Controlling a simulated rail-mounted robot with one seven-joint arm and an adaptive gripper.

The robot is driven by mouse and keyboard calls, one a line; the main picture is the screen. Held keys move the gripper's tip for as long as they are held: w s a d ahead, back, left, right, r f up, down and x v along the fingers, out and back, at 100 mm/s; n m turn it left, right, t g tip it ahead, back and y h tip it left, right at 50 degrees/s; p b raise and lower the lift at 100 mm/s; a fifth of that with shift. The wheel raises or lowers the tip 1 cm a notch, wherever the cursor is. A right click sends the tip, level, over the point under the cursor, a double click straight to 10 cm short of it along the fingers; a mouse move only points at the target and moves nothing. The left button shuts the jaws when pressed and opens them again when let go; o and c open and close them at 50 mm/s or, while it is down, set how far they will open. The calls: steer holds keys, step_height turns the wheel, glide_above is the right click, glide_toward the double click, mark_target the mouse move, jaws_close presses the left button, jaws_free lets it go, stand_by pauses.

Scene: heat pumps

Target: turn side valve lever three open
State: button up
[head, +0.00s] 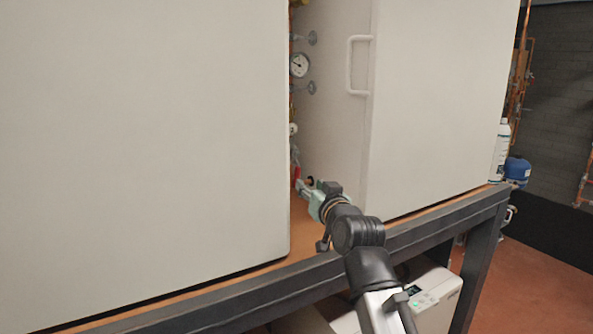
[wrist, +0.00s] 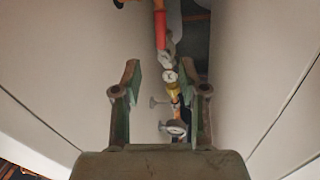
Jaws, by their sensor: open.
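A red valve lever (head: 296,172) shows in the head view, low in the narrow gap between the two white cabinets. In the wrist view a red-orange bar (wrist: 160,30) lies at the top, beyond the fingertips; it looks like a lever handle. I cannot tell from labels which lever is number three. My gripper (head: 307,187) is at the mouth of the gap, close to the red lever. In the wrist view my gripper (wrist: 167,80) is open, its fingers apart with nothing clearly held between them. Contact with the lever cannot be made out.
The left cabinet (head: 150,140) and right cabinet (head: 430,100) wall in the gap. A pressure gauge (head: 299,65) and small valves line the pipework. The right cabinet has a white handle (head: 352,65). The bench's dark front rail (head: 430,233) runs below my wrist.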

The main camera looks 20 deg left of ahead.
mark_target(298, 174)
steer(key=p+x, duration=0.2)
steer(key=x, duration=0.8)
steer(key=shift+w+a, duration=0.2)
steer(key=shift+a, duration=0.05)
jaws_close()
